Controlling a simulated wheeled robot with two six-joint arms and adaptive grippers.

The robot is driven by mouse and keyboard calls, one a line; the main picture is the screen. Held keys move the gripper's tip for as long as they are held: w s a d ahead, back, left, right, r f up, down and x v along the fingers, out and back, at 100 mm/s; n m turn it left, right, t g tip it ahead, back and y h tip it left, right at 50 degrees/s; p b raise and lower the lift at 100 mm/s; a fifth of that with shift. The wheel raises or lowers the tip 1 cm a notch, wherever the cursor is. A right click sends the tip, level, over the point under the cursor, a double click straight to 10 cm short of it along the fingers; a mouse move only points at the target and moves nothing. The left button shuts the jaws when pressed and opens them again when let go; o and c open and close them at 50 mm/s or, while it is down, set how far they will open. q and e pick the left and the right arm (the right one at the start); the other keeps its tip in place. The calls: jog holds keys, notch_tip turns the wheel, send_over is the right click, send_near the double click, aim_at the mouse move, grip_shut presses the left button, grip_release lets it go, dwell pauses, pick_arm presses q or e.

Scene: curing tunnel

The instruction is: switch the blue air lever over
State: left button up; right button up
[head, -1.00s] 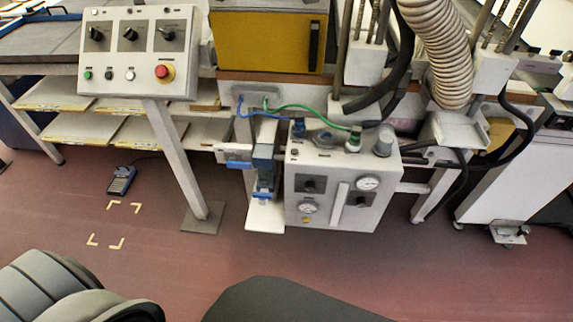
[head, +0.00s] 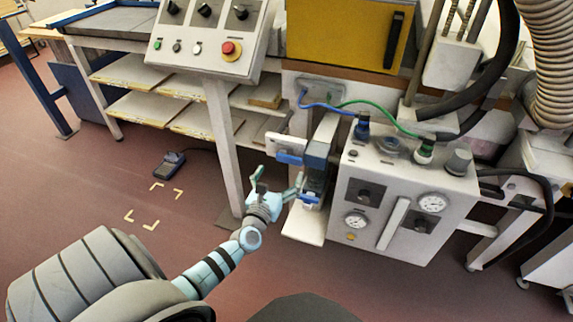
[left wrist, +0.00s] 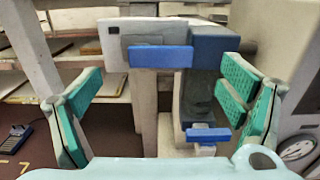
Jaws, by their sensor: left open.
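The blue air lever, seemingly the upper blue bar (head: 289,158), lies level across the front of a small white plate beside the white control box. It also shows in the left wrist view (left wrist: 161,57), above centre and between the fingers. A smaller blue tab (head: 309,199) sits lower on the dark blue-grey body and shows lower right in the left wrist view (left wrist: 208,135). My left gripper (head: 278,181) is open and empty, in front of the lever and a little below it in the picture. The green pads (left wrist: 165,82) stand apart, touching nothing visible. My right gripper is out of view.
The white box (head: 404,210) with gauges stands to the right. A button panel (head: 212,35) on a post (head: 222,140) is up and left. A white ledge (head: 304,226) juts out below the lever.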

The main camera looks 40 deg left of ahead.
aim_at(288, 160)
pick_arm(q)
jog(key=b+x, duration=0.1)
jog(key=x, duration=0.5)
jog(key=shift+s, duration=0.1)
jog(key=shift+c, duration=0.2)
jog(key=shift+f, duration=0.1)
jog(key=c, duration=1.6)
